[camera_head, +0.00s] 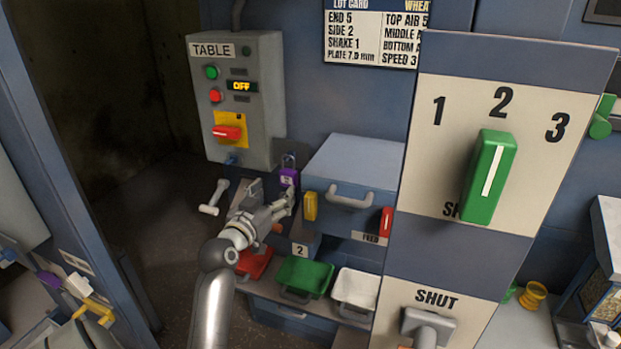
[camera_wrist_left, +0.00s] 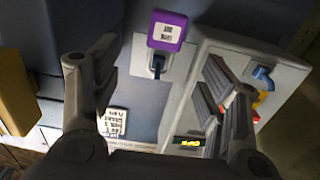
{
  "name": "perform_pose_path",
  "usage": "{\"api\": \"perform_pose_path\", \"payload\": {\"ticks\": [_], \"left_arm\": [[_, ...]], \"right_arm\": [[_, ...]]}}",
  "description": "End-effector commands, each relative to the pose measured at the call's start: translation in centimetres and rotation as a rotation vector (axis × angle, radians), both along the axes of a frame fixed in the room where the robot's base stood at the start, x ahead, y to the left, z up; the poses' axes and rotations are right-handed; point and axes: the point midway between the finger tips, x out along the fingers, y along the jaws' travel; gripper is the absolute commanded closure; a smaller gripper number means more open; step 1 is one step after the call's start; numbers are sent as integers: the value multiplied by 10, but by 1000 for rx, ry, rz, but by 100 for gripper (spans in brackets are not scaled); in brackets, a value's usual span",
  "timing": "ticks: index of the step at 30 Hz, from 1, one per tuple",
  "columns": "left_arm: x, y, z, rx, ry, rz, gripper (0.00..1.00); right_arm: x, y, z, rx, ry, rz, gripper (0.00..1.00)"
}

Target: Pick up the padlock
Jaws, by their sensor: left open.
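The purple padlock (camera_head: 289,177) has a pale label and a grey shackle. In the head view it hangs at the blue wall, just right of the grey TABLE box. My left gripper (camera_head: 274,198) is open just below and left of it. In the left wrist view the padlock (camera_wrist_left: 167,30) is at the top middle, beyond the open fingers of my left gripper (camera_wrist_left: 158,58) and between their lines. The padlock looks clear of both fingers. My right gripper is in neither view.
The grey TABLE box (camera_head: 237,105) reads OFF and carries a red switch (camera_head: 227,132). A blue-grey feed box (camera_head: 350,165) with yellow and red clips stands right of the padlock. Green (camera_head: 305,276) and white (camera_head: 356,289) trays lie below. A large switch panel (camera_head: 485,250) fills the right foreground.

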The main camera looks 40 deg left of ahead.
Motion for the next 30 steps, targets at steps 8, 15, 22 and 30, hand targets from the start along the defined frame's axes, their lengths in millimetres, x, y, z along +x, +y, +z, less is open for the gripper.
{"api": "perform_pose_path", "payload": {"ticks": [8,15,22,30], "left_arm": [[28,11,11,5,-17,3,32],[50,18,9,7,-15,3,32],[65,22,9,4,-15,2,32],[95,31,5,5,-14,2,32]], "right_arm": [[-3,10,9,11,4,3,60],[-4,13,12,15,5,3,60],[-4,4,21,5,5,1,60],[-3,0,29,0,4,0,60]]}}
